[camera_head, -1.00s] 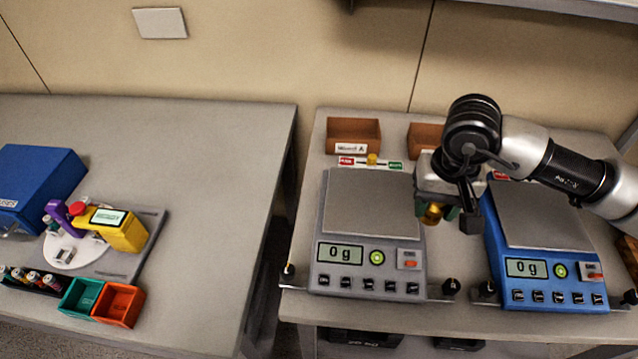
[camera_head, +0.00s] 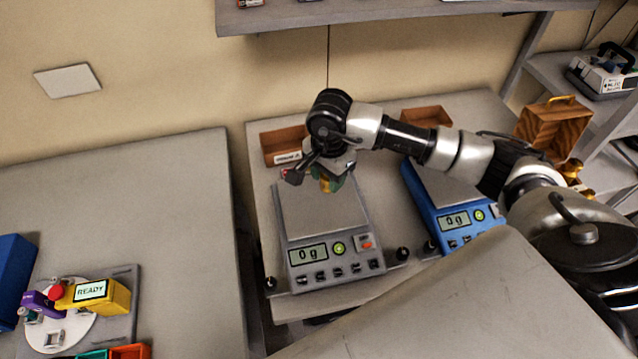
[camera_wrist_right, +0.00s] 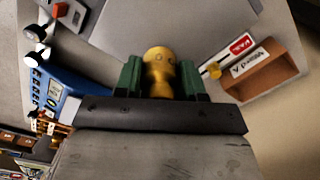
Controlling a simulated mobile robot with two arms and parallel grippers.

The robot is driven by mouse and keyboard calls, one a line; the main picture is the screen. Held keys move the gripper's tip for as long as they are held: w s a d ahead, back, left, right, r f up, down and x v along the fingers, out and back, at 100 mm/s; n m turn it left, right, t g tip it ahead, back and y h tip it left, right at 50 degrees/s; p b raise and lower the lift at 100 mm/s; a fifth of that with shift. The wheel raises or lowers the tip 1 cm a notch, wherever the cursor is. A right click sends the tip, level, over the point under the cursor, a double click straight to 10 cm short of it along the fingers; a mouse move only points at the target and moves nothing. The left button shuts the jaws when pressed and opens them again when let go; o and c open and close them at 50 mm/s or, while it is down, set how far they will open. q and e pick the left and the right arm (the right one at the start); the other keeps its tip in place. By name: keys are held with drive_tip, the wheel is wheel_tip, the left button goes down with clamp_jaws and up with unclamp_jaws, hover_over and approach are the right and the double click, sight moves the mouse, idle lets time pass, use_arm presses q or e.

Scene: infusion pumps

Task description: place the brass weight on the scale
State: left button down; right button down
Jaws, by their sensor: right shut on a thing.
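The brass weight (camera_head: 327,187) is between the green-padded fingers of my right gripper (camera_head: 329,178). In the right wrist view the weight (camera_wrist_right: 158,68) stands between the two green pads, with grey pan behind it. My right gripper is shut on it, over the far part of the grey scale's pan (camera_head: 315,214). The grey scale's display reads 0 g, so the weight seems to be held above the pan. The blue scale (camera_head: 452,226) stands to the right and also reads 0 g. My left gripper is out of view.
Brown bins (camera_head: 283,145) stand behind the scales. An open wooden case (camera_head: 547,130) with brass pieces beside it is at the right. A yellow device (camera_head: 98,292) sits on the left table (camera_head: 130,200), which has free room. A shelf (camera_head: 400,10) hangs above.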

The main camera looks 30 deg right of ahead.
sight(320, 201)
drive_tip(key=shift+w+a+f, duration=0.3)
drive_tip(key=shift+a+f, duration=0.15)
drive_tip(key=shift+a, duration=0.25)
drive_tip(key=shift+f+p, duration=0.25)
drive_tip(key=shift+p, duration=0.05)
wheel_tip(320, 201, down, 3)
drive_tip(key=shift+a+f+p, duration=0.1)
drive_tip(key=shift+p, duration=0.65)
drive_tip(key=shift+f, duration=0.25)
drive_tip(key=shift+f, duration=0.15)
drive_tip(key=c, duration=0.7)
unclamp_jaws()
drive_tip(key=shift+o, duration=0.2)
